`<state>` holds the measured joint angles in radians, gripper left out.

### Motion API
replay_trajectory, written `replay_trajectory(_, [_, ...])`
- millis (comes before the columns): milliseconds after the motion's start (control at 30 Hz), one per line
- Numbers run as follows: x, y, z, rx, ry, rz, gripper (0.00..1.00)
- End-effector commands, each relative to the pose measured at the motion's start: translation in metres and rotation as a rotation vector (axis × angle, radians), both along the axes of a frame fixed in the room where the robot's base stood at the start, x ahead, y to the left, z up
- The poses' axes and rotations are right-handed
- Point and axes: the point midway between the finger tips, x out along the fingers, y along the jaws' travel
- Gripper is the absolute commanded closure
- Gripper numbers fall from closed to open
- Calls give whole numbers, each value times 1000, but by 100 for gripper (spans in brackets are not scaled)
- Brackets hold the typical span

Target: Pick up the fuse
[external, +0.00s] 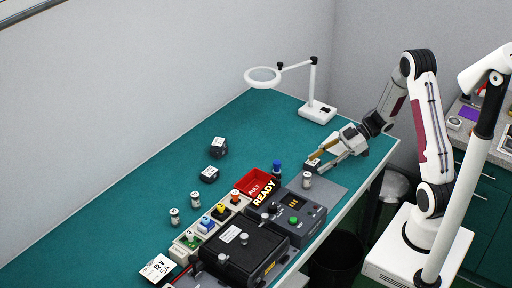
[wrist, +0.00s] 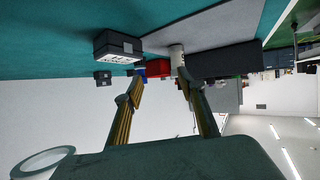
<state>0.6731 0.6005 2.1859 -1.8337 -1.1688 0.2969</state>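A small pale cylinder with a grey cap, which looks like a fuse (external: 307,180), stands upright on the grey mat in front of my gripper (external: 317,167). In the wrist view the pale cylinder (wrist: 177,57) shows beyond the fingertips, nearer the right-hand finger. My gripper is open in the wrist view (wrist: 160,74), with nothing between its fingers. Two similar cylinders stand on the green table at left, one (external: 195,200) behind the other (external: 174,216). Which one the task means cannot be told.
A dark labelled block (wrist: 117,48) sits close by the fingertips. A red bin (external: 252,181), a blue-topped item (external: 277,167) and a dark control box (external: 297,218) stand near the cylinder. A magnifier lamp (external: 318,111) stands behind. The table's back left is mostly clear.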

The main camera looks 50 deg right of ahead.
Motion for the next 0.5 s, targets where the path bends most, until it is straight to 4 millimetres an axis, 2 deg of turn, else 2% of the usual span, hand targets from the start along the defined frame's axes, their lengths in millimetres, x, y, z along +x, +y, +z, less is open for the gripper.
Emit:
replay_trajectory(200, [-22, 7, -6, 94, 31, 68, 60])
replay_trajectory(500, [-25, 8, -6, 106, 34, 77, 60])
